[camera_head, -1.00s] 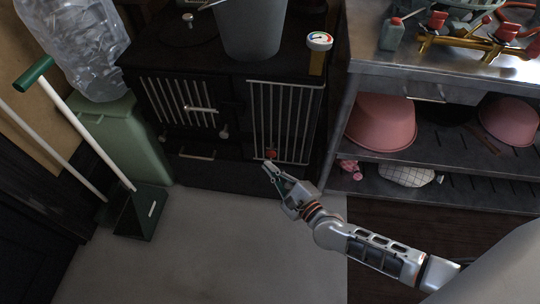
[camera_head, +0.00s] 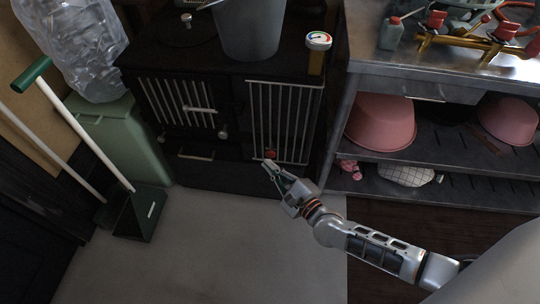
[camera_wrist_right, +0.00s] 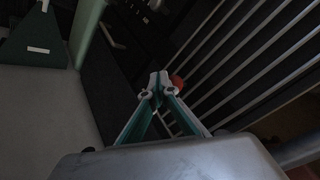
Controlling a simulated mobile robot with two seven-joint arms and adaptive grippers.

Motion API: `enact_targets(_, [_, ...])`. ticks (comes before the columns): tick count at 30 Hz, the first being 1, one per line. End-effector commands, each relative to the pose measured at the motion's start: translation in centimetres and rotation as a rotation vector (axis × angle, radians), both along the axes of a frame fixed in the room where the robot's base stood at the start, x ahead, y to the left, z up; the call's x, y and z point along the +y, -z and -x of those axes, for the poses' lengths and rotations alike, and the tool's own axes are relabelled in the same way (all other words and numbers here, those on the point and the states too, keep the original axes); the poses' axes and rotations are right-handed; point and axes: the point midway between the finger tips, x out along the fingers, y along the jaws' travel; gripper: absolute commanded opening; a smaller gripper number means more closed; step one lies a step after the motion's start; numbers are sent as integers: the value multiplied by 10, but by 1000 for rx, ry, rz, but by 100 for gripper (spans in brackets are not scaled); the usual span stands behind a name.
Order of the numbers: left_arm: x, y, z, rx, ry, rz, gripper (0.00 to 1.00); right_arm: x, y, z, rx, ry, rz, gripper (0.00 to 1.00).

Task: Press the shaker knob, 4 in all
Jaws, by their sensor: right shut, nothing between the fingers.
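The shaker knob is a small red knob (camera_head: 270,153) low on the front of the black stove (camera_head: 225,70), by the foot of the barred grille. It also shows in the right wrist view as a red round knob (camera_wrist_right: 177,82), partly hidden behind my fingertips. My right gripper (camera_head: 268,166) is shut and empty, with its tips just in front of and below the knob. In the right wrist view its fingertips (camera_wrist_right: 158,80) meet beside the knob; I cannot tell whether they touch it. My left gripper is in neither view.
A grey bucket (camera_head: 250,30) and a dial gauge (camera_head: 318,41) stand on the stove. A green bin (camera_head: 130,140) and dustpan (camera_head: 143,212) are at left. A metal shelf (camera_head: 450,72) with pink bowls (camera_head: 380,122) is at right. The pale floor in front is clear.

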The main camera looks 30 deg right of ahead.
Motion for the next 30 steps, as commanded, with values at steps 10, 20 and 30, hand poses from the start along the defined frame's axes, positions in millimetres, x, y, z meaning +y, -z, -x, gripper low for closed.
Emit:
enact_targets(10, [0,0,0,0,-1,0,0,0,0,0,0,0,0,0])
enact_targets(20, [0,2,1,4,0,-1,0,-2,1,-2,1,1,0,0])
enact_targets(30, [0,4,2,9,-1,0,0,-5,0,-7,0,0,0,0])
